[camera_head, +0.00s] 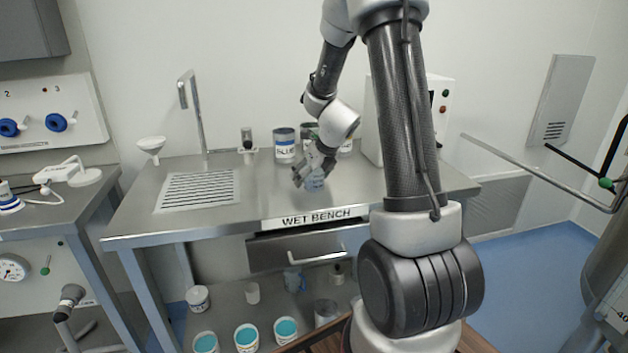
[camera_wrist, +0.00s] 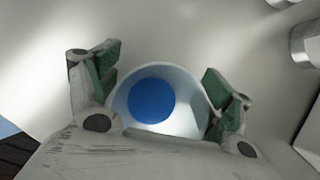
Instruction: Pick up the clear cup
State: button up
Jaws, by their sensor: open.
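A small translucent cup (camera_head: 314,184) with a bluish look stands on the wet bench, near its front edge. In the wrist view the cup (camera_wrist: 187,107) is seen from above, with a pale wall and a round blue area inside. My gripper (camera_head: 312,175) is at the cup and partly hides it in the head view. In the wrist view my gripper (camera_wrist: 160,90) is open, with one green-padded finger on each side of the cup. The right finger is very near the cup wall; I cannot tell whether it touches.
The steel wet bench (camera_head: 250,205) has a drain grate (camera_head: 197,190) and a tall tap (camera_head: 195,110) to the left. Paint tins, one a blue-labelled can (camera_head: 284,146), stand behind my gripper. A white box (camera_head: 440,110) stands at the right. Open buckets (camera_head: 246,337) are below.

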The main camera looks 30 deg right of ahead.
jog(key=c, duration=0.9)
jog(key=shift+c, duration=0.2)
